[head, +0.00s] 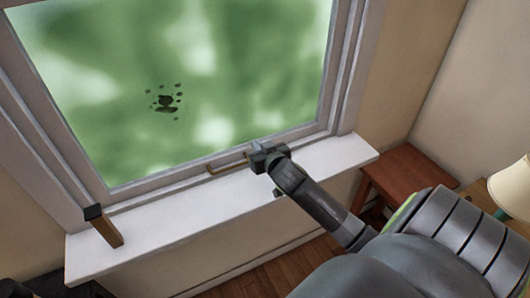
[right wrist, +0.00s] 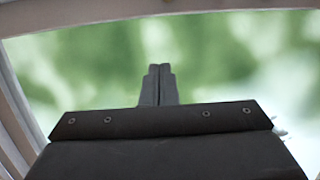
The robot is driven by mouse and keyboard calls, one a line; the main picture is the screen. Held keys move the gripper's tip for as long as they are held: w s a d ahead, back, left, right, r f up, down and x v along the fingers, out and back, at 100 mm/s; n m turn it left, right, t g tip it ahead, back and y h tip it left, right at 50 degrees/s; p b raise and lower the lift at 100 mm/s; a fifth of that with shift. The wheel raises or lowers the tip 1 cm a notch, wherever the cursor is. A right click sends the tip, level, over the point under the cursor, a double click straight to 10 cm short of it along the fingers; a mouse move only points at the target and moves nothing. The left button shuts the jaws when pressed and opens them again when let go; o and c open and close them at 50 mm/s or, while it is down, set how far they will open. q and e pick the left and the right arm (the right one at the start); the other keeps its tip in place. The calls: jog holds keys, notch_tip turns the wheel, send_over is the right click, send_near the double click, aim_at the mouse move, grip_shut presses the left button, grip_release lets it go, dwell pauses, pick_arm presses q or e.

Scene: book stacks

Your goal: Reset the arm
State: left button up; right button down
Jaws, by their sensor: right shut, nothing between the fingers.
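My right arm reaches in from the lower right of the head view. Its gripper (head: 256,148) is at the bottom rail of the window, above the white sill and beside the right end of a brass-coloured handle (head: 225,166). I cannot tell whether it touches the handle. In the right wrist view the two fingers (right wrist: 158,85) are together with nothing between them, against the blurred green pane. My left gripper does not show.
The window pane (head: 230,70) has a dark splatter (head: 166,102) on it. A squeegee-like tool with a wooden handle (head: 106,229) leans at the left of the white sill (head: 180,222). A reddish wooden table (head: 412,172) and a lamp (head: 511,190) stand at the right.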

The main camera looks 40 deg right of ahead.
jog(key=shift+b+v, duration=0.3)
jog(key=shift+v, duration=2.05)
jog(key=shift+r, duration=0.1)
